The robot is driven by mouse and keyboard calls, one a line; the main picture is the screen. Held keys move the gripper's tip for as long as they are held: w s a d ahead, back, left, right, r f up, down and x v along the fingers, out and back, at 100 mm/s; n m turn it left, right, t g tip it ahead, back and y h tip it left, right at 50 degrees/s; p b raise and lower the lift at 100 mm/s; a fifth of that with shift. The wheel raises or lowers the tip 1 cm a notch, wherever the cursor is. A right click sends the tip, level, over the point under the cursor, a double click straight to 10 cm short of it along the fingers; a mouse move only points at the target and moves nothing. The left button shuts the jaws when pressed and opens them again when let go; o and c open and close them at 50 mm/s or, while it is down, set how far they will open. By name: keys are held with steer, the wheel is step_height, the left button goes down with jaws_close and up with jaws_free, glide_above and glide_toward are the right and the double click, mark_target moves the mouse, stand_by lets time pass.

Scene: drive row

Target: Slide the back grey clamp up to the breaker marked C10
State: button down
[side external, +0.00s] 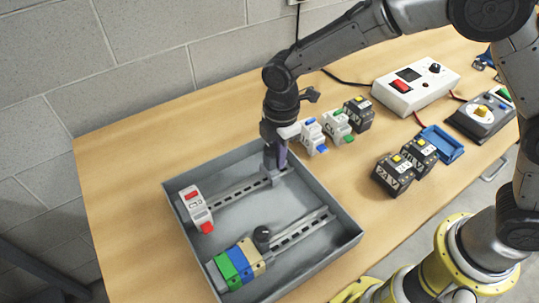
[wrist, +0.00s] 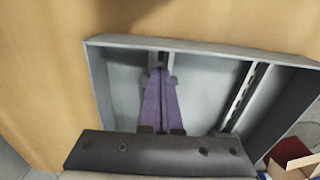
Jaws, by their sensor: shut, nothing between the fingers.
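My gripper (side external: 279,165) is shut and empty, pointing down at the right part of the back rail (side external: 238,190) in the grey tray. Its purple fingers lie together in the wrist view (wrist: 157,75). A small grey block, apparently the back grey clamp (side external: 268,175), sits on that rail right at the fingertips. I cannot tell whether they touch it. A white breaker with red parts (side external: 194,208) sits at the left end of the same rail, apart from the clamp with bare rail between. Its marking is too small to read.
The grey tray (side external: 350,238) has raised walls. White breakers (side external: 313,135) and dark modules (side external: 392,174) stand on the table right of the tray.

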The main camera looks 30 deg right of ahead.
steer(key=shift+a, duration=7.85)
steer(key=shift+d, duration=0.2)
steer(key=shift+d, duration=0.5)
step_height(320, 180, up, 10)
